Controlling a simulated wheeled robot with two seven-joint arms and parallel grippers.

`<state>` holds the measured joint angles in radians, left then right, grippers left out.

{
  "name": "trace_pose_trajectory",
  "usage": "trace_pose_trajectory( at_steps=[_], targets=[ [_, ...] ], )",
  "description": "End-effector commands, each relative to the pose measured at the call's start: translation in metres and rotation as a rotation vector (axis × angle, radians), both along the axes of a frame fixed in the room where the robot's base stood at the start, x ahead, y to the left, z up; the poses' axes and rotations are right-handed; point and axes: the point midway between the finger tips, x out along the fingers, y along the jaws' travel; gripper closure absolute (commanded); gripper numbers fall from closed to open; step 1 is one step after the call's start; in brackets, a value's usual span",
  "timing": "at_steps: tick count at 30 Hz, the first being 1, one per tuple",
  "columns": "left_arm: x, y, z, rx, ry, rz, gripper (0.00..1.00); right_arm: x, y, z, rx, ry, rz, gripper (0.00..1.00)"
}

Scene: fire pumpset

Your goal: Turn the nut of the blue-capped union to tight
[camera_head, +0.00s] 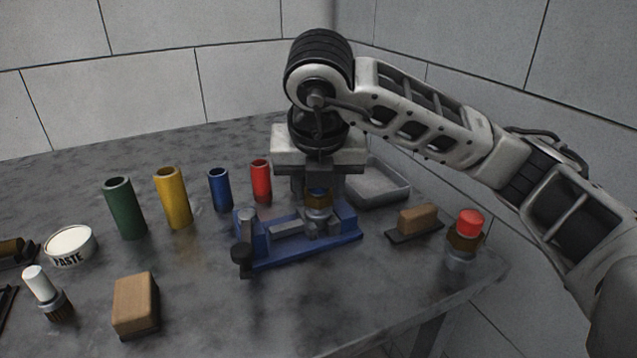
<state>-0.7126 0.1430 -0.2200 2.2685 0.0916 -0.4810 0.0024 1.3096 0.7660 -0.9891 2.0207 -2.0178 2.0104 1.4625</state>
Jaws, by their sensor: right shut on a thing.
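The blue-capped union (319,211) stands upright in the blue vise (300,243) near the middle of the table. My right gripper (318,184) points straight down from above and is shut around the top of the union. The gripper's fingers hide most of the blue cap and part of the nut. I cannot tell from this view how tight the nut is. My left gripper is not in view.
Green (125,208), yellow (173,198), blue (220,190) and red (261,181) tubes stand left of the vise. A paste tin (71,246) and a wooden block (136,304) lie left.

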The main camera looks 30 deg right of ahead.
Motion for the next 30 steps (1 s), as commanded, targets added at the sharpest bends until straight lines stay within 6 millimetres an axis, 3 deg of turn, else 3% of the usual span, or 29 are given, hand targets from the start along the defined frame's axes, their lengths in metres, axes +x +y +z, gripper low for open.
trace_pose_trajectory(
  at_steps=[2,3,5,13,17,30],
  targets=[
    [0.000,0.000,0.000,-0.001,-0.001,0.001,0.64,0.000,0.000,0.000,0.000,0.000,0.001,0.85],
    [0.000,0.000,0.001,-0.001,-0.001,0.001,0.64,0.000,0.000,0.000,0.000,0.000,0.001,0.54],
    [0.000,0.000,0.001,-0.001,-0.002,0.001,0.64,0.000,0.000,0.000,0.000,0.000,0.001,0.40],
    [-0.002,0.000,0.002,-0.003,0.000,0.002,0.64,0.000,0.000,0.001,0.000,0.000,0.002,0.40],
    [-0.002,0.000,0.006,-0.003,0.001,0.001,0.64,-0.003,0.002,0.010,0.000,-0.003,0.003,0.40],
    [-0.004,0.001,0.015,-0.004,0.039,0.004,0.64,-0.036,0.018,0.102,-0.001,-0.007,0.002,0.40]
  ],
)
